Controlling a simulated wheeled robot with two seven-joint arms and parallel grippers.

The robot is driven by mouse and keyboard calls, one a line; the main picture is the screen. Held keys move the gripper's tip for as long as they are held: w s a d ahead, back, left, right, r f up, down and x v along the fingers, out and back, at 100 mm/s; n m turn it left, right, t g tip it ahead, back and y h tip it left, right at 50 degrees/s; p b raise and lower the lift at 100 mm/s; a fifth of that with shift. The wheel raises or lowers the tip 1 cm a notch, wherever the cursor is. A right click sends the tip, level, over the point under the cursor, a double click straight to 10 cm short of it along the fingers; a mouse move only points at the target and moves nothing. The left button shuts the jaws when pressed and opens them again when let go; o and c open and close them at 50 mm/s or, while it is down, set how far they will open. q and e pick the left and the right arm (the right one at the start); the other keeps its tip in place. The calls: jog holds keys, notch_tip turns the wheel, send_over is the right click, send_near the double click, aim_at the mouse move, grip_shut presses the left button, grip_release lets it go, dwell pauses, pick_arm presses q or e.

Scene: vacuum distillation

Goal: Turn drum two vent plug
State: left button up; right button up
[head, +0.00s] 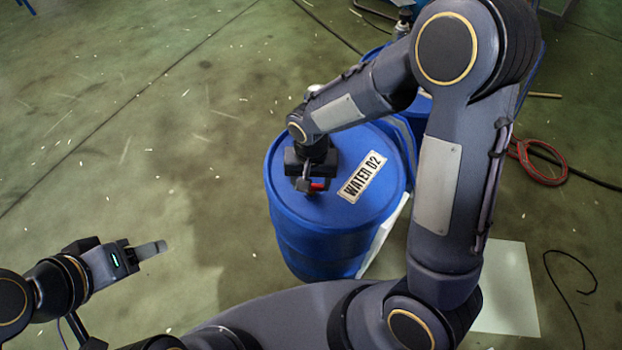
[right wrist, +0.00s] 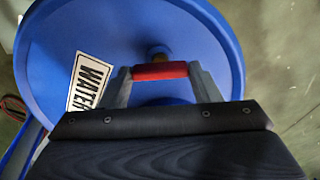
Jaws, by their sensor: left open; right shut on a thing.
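A blue drum (head: 300,225) labelled WATER 02 stands upright on the floor in the middle of the head view. Its top (right wrist: 90,45) fills much of the right wrist view. My right gripper (head: 312,186) is over the drum's top, left of the label. It is shut on the red vent plug handle (right wrist: 160,71), which lies between its two fingers. A small brass-coloured fitting (right wrist: 158,52) shows just beyond the red handle. My left gripper (head: 150,249) is open and empty, at the lower left above the floor, well apart from the drum.
Another blue drum (head: 424,103) stands behind, partly hidden by my right arm. A red hoop-shaped thing (head: 541,172) and dark hoses lie on the floor at the right. A pale sheet (head: 510,290) lies at the lower right. The floor at the left is clear.

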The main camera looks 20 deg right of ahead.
jog(key=n, duration=0.4)
jog(key=shift+n, duration=0.3)
jog(key=n, duration=0.3)
jog(key=shift+r+n+p, duration=0.1)
jog(key=shift+n+p, duration=0.2)
jog(key=shift+p, duration=0.1)
jog(key=n, duration=0.4)
jog(key=shift+p, duration=0.35)
jog(key=n+p, duration=0.1)
jog(key=n, duration=0.3)
jog(key=shift+n, duration=0.3)
jog(key=o, duration=1)
